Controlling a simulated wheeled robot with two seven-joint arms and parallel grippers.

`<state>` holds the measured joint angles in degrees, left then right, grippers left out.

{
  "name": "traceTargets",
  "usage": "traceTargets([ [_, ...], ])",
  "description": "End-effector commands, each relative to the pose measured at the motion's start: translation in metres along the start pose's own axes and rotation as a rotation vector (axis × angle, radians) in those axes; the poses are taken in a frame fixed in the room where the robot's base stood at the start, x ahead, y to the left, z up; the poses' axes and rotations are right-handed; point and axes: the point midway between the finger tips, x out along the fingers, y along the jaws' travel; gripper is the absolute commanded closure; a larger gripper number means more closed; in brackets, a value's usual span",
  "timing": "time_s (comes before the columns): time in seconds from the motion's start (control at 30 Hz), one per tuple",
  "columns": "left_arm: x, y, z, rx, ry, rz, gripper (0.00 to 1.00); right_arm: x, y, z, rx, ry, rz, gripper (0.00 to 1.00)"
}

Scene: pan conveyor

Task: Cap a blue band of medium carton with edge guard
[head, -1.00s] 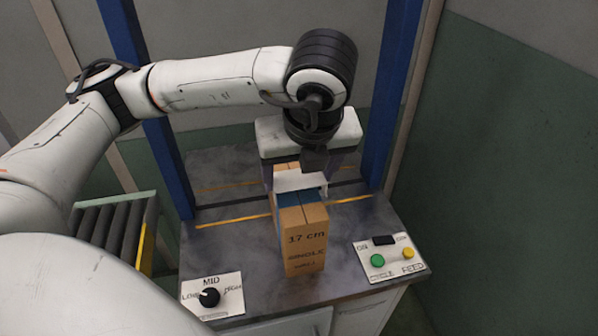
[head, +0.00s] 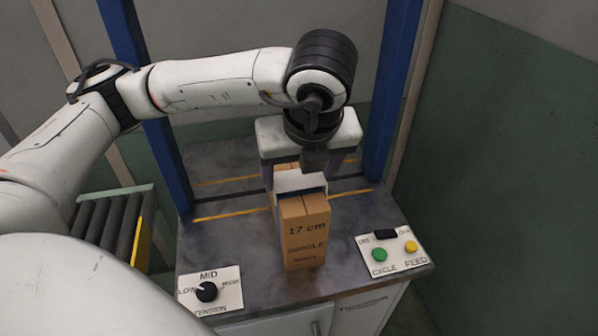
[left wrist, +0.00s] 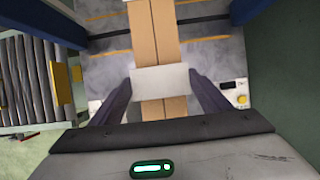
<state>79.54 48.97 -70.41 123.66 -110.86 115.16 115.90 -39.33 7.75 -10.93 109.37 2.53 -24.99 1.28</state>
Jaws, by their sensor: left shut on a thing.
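A brown medium carton (head: 305,236) marked "17 cm" stands upright on the grey table; its top also shows in the left wrist view (left wrist: 153,38). A white edge guard (head: 301,183) lies across the carton's top edge region, on it or very close above it; I cannot tell which. It also shows in the left wrist view (left wrist: 160,81). My left gripper (left wrist: 161,88) points down over the carton, its two dark fingers shut on the ends of the guard. My right gripper is out of view.
Blue posts (head: 165,165) rise on both sides of the table. A tension dial panel (head: 210,290) is at front left and a button panel (head: 396,252) at front right. A roller conveyor (head: 108,225) stands at the left. Table surface beside the carton is clear.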

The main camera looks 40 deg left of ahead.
Motion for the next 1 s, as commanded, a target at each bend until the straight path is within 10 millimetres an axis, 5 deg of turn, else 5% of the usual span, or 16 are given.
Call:
traceTargets([
  [0.63,0.016,0.000,-0.007,0.000,0.000,0.000,0.50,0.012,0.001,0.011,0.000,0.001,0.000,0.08],
  [0.67,0.016,0.000,-0.007,0.000,0.000,0.000,0.28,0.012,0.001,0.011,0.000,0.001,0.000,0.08],
  [0.77,0.015,0.000,-0.006,0.000,0.000,0.000,0.11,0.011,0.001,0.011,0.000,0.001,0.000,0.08],
  [1.0,0.015,0.000,-0.006,0.000,0.000,0.000,0.08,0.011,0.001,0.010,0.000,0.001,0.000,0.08],
])
